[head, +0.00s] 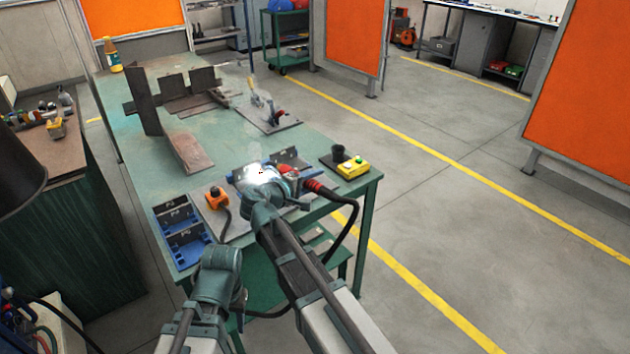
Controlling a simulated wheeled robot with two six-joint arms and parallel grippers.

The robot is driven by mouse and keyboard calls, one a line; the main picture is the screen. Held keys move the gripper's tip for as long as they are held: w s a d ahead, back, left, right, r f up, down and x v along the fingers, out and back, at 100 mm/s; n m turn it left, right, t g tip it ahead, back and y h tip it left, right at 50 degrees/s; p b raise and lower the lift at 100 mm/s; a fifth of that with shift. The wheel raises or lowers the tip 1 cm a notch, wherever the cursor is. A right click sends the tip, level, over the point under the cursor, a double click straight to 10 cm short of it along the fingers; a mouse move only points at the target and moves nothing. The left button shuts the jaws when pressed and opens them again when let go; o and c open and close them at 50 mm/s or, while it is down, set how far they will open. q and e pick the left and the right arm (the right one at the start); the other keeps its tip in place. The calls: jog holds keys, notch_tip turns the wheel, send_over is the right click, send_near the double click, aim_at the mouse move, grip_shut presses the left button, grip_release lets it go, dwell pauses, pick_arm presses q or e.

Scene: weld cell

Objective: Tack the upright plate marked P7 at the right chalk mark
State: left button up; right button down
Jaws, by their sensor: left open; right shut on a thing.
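My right gripper (270,183) is shut on the welding torch (317,187), which has a red handle and a black cable. It is at the front right of the green table, and a white glow lies right at it. A dark upright plate (286,156) stands just behind the glow; its marking is too small to read. The glow and gripper hide the torch tip, the plate's foot and any chalk mark. My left gripper (221,259) is open, low in front of the table edge, with its fingers mostly hidden by its wrist.
A blue rack (187,247) with dark marked plates stands at the table's front left. An orange clamp (216,197) with a cable is beside it. A yellow button box (353,168) and black cup (338,153) stand at right. Rusty steel pieces (190,153) fill the back.

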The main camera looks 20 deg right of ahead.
jog(key=shift+s+a, duration=0.2)
jog(key=shift+a, duration=0.3)
dwell(1.2)
jog(key=s+r+p, duration=0.1)
jog(key=r, duration=0.1)
jog(key=s+d+r+p, duration=0.1)
jog(key=s+p, duration=0.1)
jog(key=shift+r+p, duration=0.3)
jog(key=shift+r, duration=0.05)
jog(key=shift+s+r, duration=0.1)
jog(key=shift+s, duration=0.05)
notch_tip(320, 180, up, 6)
jog(key=p, duration=0.6)
dwell(1.0)
